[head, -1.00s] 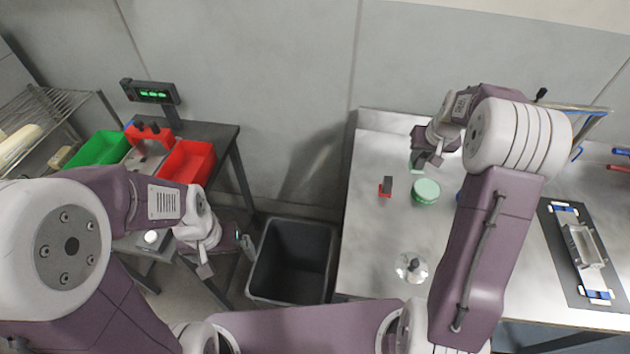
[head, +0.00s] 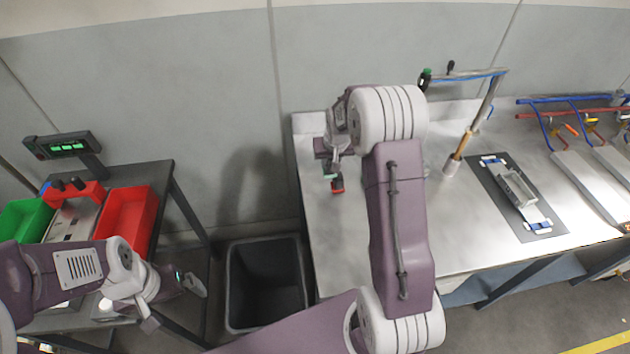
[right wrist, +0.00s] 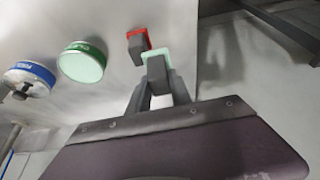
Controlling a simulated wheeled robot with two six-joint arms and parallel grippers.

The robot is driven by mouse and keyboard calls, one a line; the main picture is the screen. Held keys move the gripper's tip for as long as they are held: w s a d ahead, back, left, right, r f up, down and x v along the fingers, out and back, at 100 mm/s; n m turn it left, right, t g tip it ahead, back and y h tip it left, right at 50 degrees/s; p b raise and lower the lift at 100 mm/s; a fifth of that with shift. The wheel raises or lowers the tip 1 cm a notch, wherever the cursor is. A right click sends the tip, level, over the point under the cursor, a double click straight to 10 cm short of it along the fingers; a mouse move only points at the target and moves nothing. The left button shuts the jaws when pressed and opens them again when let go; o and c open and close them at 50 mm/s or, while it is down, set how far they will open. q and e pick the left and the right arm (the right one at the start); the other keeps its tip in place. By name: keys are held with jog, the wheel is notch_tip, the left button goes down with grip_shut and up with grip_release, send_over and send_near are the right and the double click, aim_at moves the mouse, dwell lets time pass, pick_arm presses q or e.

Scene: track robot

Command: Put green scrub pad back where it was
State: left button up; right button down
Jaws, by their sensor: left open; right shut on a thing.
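The green scrub pad (right wrist: 157,52), with a dark grey grip block, is between the fingers of my right gripper (right wrist: 160,95) in the right wrist view. In the head view, my right gripper (head: 329,160) is over the left back part of the steel table, and a bit of green shows below it. A red pad (right wrist: 138,40) with a similar grey block stands close beside the green one. I cannot tell whether the green pad touches the table. My left gripper (head: 194,284) is open and empty at the left, by the dark side table.
A green-lidded round tub (right wrist: 82,62) and a blue-rimmed round thing (right wrist: 28,80) stand on the steel table (head: 465,225). A dark bin (head: 235,290) stands left of it. A black mat (head: 490,185) with a fixture lies right. Red (head: 128,222) and green (head: 25,220) bins are far left.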

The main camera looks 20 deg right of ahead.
jog(key=a+f, duration=0.1)
jog(key=f, duration=0.1)
jog(key=a+f, duration=0.3)
jog(key=f, duration=0.1)
jog(key=shift+w+a+f, duration=0.1)
jog(key=shift+a, duration=0.2)
jog(key=shift+w+f, duration=0.15)
jog(key=shift+f, duration=0.2)
jog(key=shift+f+b, duration=0.2)
jog(key=shift+b, duration=0.1)
jog(key=c, duration=1.2)
grip_release()
jog(key=shift+o, duration=0.2)
jog(key=shift+r, duration=0.15)
